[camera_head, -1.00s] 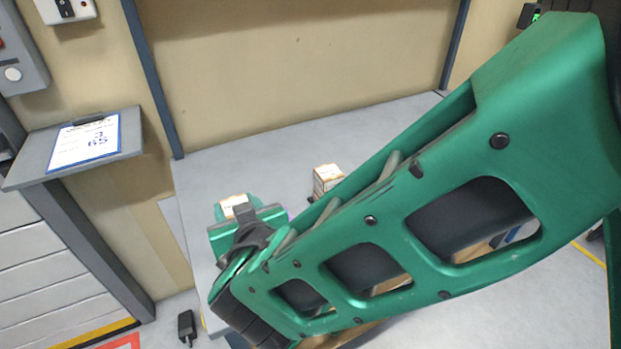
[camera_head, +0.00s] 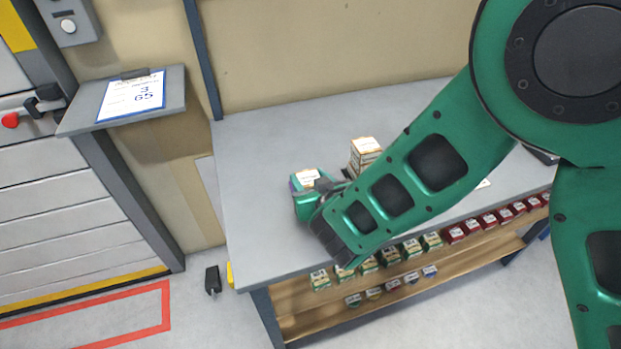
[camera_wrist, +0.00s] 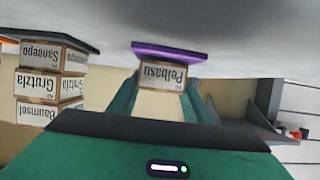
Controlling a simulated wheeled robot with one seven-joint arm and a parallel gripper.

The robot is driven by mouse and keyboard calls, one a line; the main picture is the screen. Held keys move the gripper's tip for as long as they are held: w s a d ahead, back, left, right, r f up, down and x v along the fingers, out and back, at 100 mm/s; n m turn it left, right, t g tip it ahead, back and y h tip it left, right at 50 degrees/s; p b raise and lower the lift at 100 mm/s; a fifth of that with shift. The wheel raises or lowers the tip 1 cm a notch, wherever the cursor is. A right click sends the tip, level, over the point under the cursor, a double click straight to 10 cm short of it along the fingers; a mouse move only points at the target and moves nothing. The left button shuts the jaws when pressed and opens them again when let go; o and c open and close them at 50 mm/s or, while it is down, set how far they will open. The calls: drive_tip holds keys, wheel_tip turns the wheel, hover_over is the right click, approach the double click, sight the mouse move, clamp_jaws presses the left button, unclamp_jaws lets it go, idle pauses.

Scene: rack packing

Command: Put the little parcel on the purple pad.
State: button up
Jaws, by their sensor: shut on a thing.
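The little parcel (camera_head: 308,176), a small box with a white label on top, is between the fingers of my gripper (camera_head: 309,192) over the left part of the grey tabletop. The wrist view looks upside down and shows the parcel (camera_wrist: 163,77), labelled "Pelbasu", between the green fingers. The purple pad (camera_wrist: 170,51) lies right against the parcel's underside. I cannot tell for sure whether they touch fully. In the head view only a purple sliver of the pad (camera_head: 292,186) shows left of my gripper, which hides the rest.
A stack of several labelled boxes (camera_head: 365,153) stands close to the right of my gripper, on a dark pad (camera_wrist: 55,38). The grey table (camera_head: 258,150) is clear at left and back. A lower shelf (camera_head: 300,325) holds several small boxes. A clipboard ledge (camera_head: 172,108) is at left.

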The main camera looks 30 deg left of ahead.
drive_tip(key=shift+f, duration=0.35)
drive_tip(key=o, duration=1.1)
drive_tip(key=shift+r, duration=0.15)
drive_tip(key=shift+s+d+r, duration=0.1)
drive_tip(key=shift+r, duration=0.05)
drive_tip(key=v, duration=1.1)
drive_tip(key=shift+s+d+r, duration=0.15)
drive_tip(key=shift+s+d, duration=0.05)
